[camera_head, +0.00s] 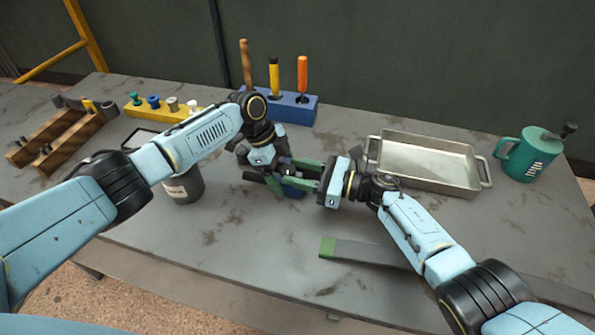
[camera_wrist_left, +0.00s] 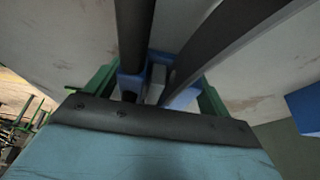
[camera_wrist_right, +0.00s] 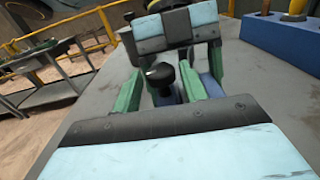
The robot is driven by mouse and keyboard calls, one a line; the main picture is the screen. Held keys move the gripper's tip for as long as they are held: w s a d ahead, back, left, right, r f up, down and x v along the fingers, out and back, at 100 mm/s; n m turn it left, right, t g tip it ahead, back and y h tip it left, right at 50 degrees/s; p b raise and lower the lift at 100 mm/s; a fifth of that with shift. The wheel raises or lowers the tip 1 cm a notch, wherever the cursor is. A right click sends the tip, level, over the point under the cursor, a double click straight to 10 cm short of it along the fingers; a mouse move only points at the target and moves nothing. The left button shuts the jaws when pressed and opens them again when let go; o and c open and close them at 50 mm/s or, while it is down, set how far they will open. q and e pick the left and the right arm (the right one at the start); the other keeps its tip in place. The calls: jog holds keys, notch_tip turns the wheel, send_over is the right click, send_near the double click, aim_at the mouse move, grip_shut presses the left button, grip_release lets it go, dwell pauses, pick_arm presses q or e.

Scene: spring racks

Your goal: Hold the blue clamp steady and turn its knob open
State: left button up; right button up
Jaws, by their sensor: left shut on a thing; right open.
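The blue clamp (camera_head: 291,190) is near the middle of the table, mostly hidden by both grippers. In the left wrist view its blue body (camera_wrist_left: 188,97) sits between the green fingers, with dark bars running away from it. My left gripper (camera_head: 272,178) is shut on the clamp. In the right wrist view a black round-topped knob (camera_wrist_right: 160,74) stands between the green fingers of my right gripper (camera_wrist_right: 163,90). The right gripper is open, with a finger on each side of the knob and gaps visible. The right gripper also shows in the head view (camera_head: 308,172), facing the left one.
A blue rack (camera_head: 300,111) with upright tools stands behind the grippers. A grey can (camera_head: 184,187) stands left, under my left arm. A flat bar (camera_head: 370,252) lies in front, under my right arm.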

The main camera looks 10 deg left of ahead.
jog(key=d, duration=0.7)
jog(key=s+d, duration=0.1)
jog(key=d, duration=0.3)
jog(key=shift+d, duration=0.35)
